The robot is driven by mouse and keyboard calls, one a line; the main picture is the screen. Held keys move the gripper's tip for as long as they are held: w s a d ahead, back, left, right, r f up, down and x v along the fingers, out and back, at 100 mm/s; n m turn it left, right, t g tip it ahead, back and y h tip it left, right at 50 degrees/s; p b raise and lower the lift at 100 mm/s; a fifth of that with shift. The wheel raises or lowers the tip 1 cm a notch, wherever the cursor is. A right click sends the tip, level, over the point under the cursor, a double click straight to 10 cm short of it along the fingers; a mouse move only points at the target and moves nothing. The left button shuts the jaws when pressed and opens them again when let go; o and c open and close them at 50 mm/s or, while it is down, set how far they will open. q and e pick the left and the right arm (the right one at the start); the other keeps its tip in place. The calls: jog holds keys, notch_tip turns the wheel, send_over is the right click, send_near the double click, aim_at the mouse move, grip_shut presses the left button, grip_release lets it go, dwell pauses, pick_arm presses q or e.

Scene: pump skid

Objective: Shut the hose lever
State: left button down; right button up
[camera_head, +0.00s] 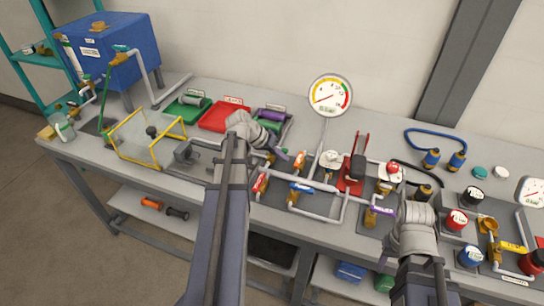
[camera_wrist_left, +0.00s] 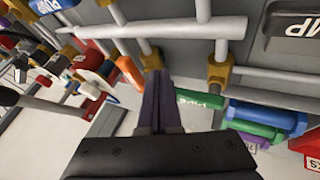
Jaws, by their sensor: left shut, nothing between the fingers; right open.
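My left gripper (camera_head: 301,160) is shut and empty above the pipework in the middle of the bench. In the left wrist view its closed fingers (camera_wrist_left: 156,98) point at a brass fitting (camera_wrist_left: 150,58) on a grey pipe; contact cannot be told. Several coloured valve levers show: a red one (camera_head: 261,184), a blue one (camera_head: 302,187), a purple one (camera_head: 379,211) and a yellow one (camera_head: 514,247). A green lever (camera_wrist_left: 200,100) lies right beside the fingers in the wrist view. Which is the hose lever cannot be read. My right gripper (camera_head: 403,205) is open near the purple lever, its fingers mostly hidden.
A pressure gauge (camera_head: 330,95) stands behind the pipes. A red stand (camera_head: 354,175) rises right of my left gripper. A blue hose (camera_head: 434,133) lies at the back right. Red (camera_head: 224,114) and green trays (camera_head: 187,107) and a yellow frame (camera_head: 149,139) are at the left.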

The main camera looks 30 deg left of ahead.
pick_arm(q)
jog(key=shift+w+d, duration=0.2)
jog(key=shift+d, duration=0.8)
